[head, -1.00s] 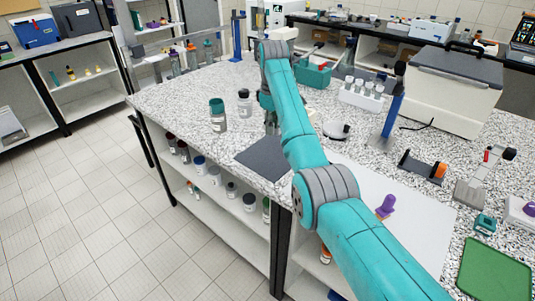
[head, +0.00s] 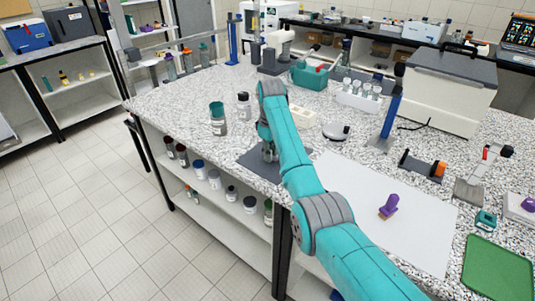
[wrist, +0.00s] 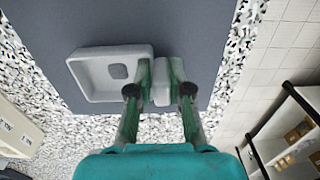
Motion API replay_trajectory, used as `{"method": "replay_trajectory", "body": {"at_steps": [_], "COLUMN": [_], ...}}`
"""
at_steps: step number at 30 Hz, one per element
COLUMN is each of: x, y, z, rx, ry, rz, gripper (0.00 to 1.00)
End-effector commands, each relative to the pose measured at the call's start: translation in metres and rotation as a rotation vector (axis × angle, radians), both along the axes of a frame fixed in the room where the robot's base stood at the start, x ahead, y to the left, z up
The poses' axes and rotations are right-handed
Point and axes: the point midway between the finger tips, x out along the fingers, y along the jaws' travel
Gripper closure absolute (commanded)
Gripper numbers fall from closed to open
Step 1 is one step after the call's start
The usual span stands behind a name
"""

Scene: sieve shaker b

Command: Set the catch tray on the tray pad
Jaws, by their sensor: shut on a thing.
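The catch tray (wrist: 95,91) is a shallow light-grey square dish with a darker square in its floor, seen in the wrist view. In the head view my gripper (head: 268,152) is low over the pad (head: 252,165), and my arm hides the tray.
Jars (head: 217,120) stand to the left of the pad. A balance-like round device (head: 335,131) and a white sheet (head: 355,195) with a purple-handled stamp (head: 389,206) lie to the right. The counter edge is close to the pad's front, with floor beyond.

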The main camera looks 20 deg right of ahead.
Motion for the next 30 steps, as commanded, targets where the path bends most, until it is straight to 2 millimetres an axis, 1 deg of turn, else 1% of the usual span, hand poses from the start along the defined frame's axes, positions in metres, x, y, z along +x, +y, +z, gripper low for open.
{"method": "replay_trajectory", "body": {"at_steps": [1, 11, 12, 15, 25, 28, 30], "x": [0.000, -0.001, 0.000, 0.000, 0.000, 0.001, 0.002], "y": [-0.001, -0.001, -0.001, -0.001, -0.001, 0.000, 0.002], "z": [-0.003, -0.006, -0.006, -0.006, -0.004, 0.004, 0.014], "rx": [0.000, 0.000, 0.000, 0.000, 0.000, 0.000, 0.000], "ry": [0.000, 0.000, 0.000, 0.000, -0.001, -0.003, -0.003], "rz": [0.000, 0.001, 0.001, 0.001, 0.001, 0.001, 0.001], "gripper": [0.99, 0.99, 0.79, 0.56, 0.56, 0.56, 0.56]}}
